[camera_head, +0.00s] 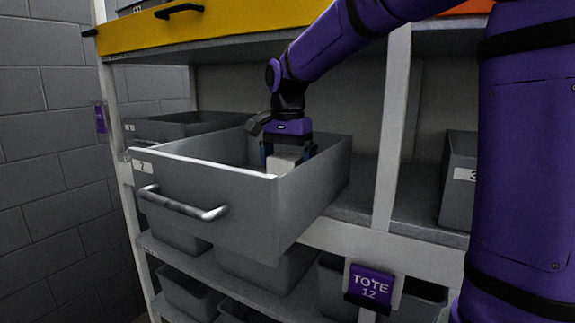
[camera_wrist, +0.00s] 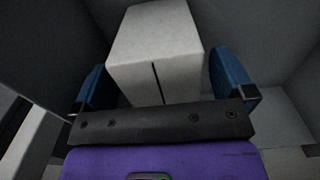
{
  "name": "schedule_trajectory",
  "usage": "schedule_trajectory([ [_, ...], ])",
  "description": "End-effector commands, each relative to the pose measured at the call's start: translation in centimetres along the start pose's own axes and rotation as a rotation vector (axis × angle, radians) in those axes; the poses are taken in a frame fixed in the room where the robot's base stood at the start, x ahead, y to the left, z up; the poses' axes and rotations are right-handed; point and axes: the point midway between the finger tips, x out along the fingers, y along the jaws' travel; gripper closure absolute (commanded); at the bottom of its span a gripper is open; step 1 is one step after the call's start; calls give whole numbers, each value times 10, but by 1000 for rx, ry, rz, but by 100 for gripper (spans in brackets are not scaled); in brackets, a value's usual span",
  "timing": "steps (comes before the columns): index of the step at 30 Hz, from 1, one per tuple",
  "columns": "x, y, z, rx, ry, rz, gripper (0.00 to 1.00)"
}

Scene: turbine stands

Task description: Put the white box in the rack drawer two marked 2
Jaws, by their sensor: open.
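The white box (camera_head: 285,163) is down inside the open grey drawer marked 2 (camera_head: 222,212), close to its front right corner. In the wrist view the white box (camera_wrist: 155,50) lies between my gripper's two blue fingers, with a gap at the right finger and little or none visible at the left. My gripper (camera_head: 288,155) is open and reaches down into the drawer over the box. In the wrist view my gripper (camera_wrist: 165,85) has its fingers on both sides of the box. The drawer wall hides the box's lower part in the head view.
A yellow drawer (camera_head: 205,30) is above on the rack. Another grey bin (camera_head: 185,124) sits behind the open drawer, and a bin marked 3 (camera_head: 460,180) is at right. Grey totes (camera_head: 262,270) fill the lower shelf, by a purple TOTE 12 sign (camera_head: 371,285). A white post (camera_head: 392,130) stands right.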

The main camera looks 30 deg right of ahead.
Motion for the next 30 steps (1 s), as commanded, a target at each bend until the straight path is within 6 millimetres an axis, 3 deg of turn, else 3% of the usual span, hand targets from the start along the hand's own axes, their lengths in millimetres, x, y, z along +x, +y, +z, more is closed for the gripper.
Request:
schedule_trajectory([
  [21,-49,0,0,0,0,0,0],
  [30,-58,0,0,0,0,0,0],
])
